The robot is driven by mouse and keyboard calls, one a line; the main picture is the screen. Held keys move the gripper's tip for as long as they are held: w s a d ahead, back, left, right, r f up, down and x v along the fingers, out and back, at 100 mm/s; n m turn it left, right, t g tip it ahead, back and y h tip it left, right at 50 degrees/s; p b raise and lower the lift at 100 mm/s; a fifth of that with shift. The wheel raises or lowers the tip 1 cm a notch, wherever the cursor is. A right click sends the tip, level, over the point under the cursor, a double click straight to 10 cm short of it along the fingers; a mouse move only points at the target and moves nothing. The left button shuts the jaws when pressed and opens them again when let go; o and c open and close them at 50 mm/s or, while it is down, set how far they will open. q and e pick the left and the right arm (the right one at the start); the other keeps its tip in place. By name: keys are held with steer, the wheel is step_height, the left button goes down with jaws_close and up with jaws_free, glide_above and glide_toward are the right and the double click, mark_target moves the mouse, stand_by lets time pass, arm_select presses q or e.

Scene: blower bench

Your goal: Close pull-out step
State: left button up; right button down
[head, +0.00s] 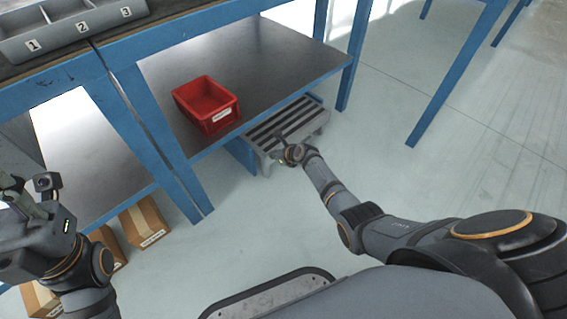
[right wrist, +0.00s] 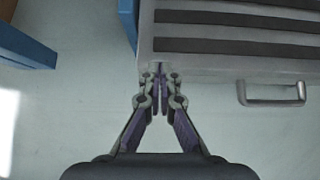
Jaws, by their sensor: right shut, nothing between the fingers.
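The pull-out step (head: 290,122) is a low grey step with dark tread strips, sticking out from under the lower shelf of the blue bench in the head view. In the right wrist view the step (right wrist: 215,50) fills the upper right, with a metal handle (right wrist: 271,94) on its front. My right gripper (head: 280,140) is at the front of the step. In the right wrist view this gripper (right wrist: 160,72) is shut and empty, its tips at the step's front edge, left of the handle; I cannot tell if they touch. My left gripper (head: 25,195) is at the left, away from the step; its fingers are unclear.
A red bin (head: 206,104) stands on the lower shelf (head: 270,62) above the step. Blue bench legs (head: 352,60) flank the area. Cardboard boxes (head: 143,222) sit on the floor at lower left. The floor (head: 400,180) right of the step is clear.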

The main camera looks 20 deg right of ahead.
mark_target(260, 146)
steer(key=w+b, duration=0.1)
steer(key=w, duration=0.1)
steer(key=w+a+b, duration=0.2)
steer(key=w, duration=0.1)
steer(key=shift+w+a+f, duration=0.2)
steer(key=shift+w+f, duration=0.05)
steer(key=shift+w, duration=0.1)
steer(key=shift+w+r, duration=0.2)
